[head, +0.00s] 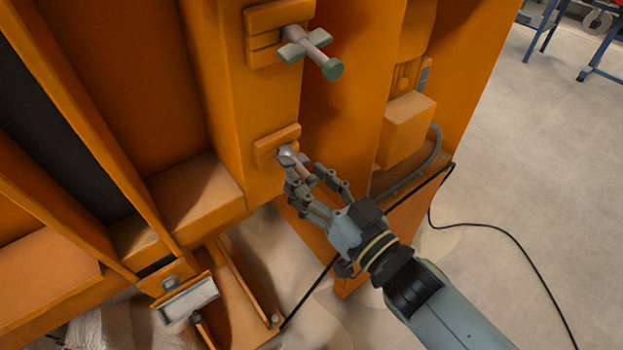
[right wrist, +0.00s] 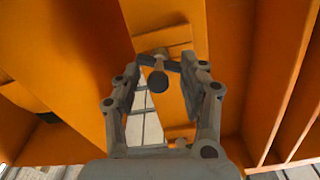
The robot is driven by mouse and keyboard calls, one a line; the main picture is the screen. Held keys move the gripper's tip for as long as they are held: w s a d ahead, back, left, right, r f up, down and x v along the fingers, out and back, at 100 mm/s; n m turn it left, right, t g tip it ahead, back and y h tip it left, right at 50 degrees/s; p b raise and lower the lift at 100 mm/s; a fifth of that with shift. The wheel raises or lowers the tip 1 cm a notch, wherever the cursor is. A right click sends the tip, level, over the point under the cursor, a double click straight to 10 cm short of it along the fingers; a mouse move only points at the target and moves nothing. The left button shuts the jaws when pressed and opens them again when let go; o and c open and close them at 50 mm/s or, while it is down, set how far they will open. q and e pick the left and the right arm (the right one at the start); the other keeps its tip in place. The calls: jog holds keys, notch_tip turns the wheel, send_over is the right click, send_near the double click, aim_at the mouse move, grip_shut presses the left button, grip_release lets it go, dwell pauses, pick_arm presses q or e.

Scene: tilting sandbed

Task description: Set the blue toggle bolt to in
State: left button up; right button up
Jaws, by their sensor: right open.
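Two toggle bolts stick out of the orange frame in the head view. The upper bolt (head: 313,46) has a green end cap and pale wings, and stands clear of the gripper. The lower bolt (head: 287,154) is partly hidden by my right gripper (head: 316,182), so its cap colour cannot be told there. In the right wrist view, a bolt with a dark round end (right wrist: 158,82) lies between the fingertips of my open right gripper (right wrist: 160,86). I cannot tell whether the fingers touch it. Neither bolt clearly looks blue. My left gripper is out of view.
The orange frame (head: 160,85) fills the left and middle. An orange box (head: 406,130) sits right of the lower bolt. A pale block (head: 187,299) is at the lower left.

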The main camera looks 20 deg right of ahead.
jog(key=v, duration=1.2)
